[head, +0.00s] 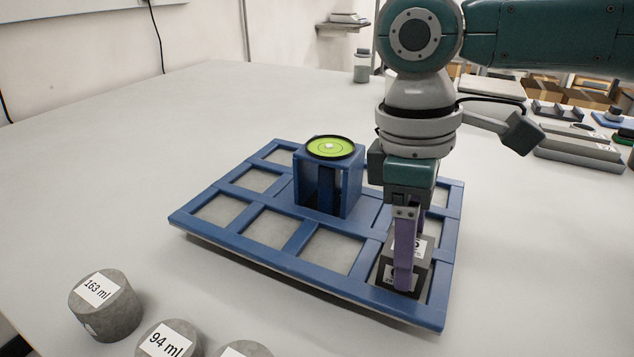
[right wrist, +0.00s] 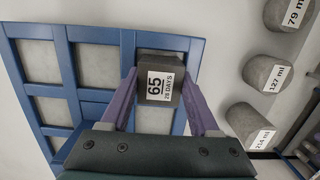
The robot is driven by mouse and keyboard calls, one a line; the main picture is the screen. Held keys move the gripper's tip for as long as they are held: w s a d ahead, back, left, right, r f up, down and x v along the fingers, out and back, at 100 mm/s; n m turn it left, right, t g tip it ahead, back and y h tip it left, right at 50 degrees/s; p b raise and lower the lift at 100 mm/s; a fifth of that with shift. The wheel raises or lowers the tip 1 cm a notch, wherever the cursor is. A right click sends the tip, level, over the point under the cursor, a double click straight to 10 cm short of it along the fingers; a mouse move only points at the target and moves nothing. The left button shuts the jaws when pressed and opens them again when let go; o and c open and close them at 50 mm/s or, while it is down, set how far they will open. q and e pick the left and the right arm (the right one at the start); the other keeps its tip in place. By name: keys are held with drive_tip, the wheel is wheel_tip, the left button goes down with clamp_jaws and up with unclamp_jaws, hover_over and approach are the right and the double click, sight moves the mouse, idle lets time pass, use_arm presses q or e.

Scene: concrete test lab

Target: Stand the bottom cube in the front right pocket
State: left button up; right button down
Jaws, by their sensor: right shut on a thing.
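A dark grey cube (head: 423,264) with white labels is at the front right pocket of the blue tray (head: 300,266). My right gripper (head: 408,278) points down, its purple fingers shut on the cube's two sides. In the right wrist view the cube (right wrist: 171,67) shows a label reading "65" and "28 DAYS" between the fingertips (right wrist: 160,82). My left gripper is out of view.
A blue stand (head: 357,186) with a green round level (head: 331,147) rises from the tray's middle. Other visible pockets look empty. Labelled grey cylinders (head: 105,305) stand at the front left. Equipment (head: 578,143) lies at the back right. The table's left side is clear.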

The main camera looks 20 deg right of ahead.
drive_tip(key=shift+f, duration=0.1)
idle(0.3)
drive_tip(key=shift+c, duration=0.2)
unclamp_jaws()
wheel_tip(320, 180, up, 5)
drive_tip(key=p, duration=0.6)
idle(0.3)
idle(0.4)
